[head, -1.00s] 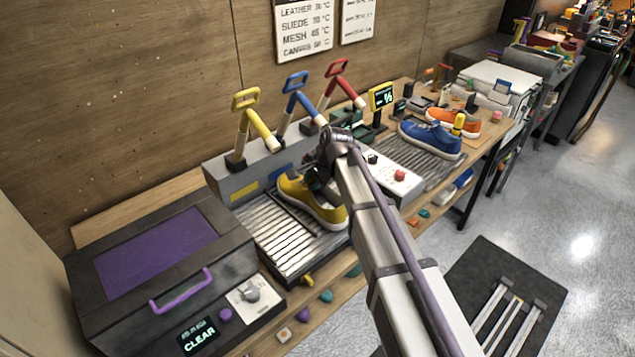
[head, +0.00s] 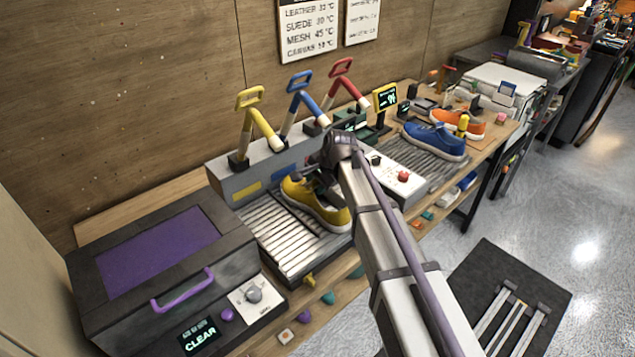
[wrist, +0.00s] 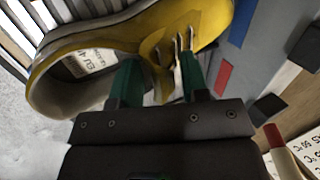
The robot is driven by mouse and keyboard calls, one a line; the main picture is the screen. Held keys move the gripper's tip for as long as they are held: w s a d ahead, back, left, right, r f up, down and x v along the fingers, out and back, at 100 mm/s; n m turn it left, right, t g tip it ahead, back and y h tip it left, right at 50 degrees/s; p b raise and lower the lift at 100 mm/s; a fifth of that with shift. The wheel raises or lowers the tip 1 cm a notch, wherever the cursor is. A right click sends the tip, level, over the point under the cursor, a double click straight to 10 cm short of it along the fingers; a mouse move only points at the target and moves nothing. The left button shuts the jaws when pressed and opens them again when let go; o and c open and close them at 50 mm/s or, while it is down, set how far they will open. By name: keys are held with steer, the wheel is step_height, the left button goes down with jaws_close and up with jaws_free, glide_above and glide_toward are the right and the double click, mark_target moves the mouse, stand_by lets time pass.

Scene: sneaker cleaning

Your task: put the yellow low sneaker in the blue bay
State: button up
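The yellow low sneaker (head: 325,211) is at the right end of the slatted metal rack (head: 290,262) in the head view, toe to the lower right. I cannot tell whether it rests on the slats or hangs just above. My gripper (wrist: 160,68) is at the sneaker, with green fingers apart on either side of the tongue area, one by the opening and one by the laces. The wrist view shows the sneaker (wrist: 75,40) close up; whether the fingers press on it is unclear. A blue patch (head: 286,172) marks the grey wall behind the rack; it also shows in the wrist view (wrist: 242,22).
A yellow patch (head: 248,191) and a red patch (wrist: 222,76) are on the same wall. Yellow, blue and red levers (head: 300,92) stand above it. A purple-lidded box (head: 160,250) is at left. A white control box (head: 398,173) and blue sneaker (head: 435,140) are at right.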

steer(key=shift+o, duration=1.2)
steer(key=p+v, duration=0.7)
steer(key=shift+r, duration=0.35)
steer(key=p+v, duration=0.2)
steer(key=s+p+v, duration=0.1)
steer(key=p+v, duration=0.2)
steer(key=shift+d+r, duration=0.15)
steer(key=shift+d, duration=0.1)
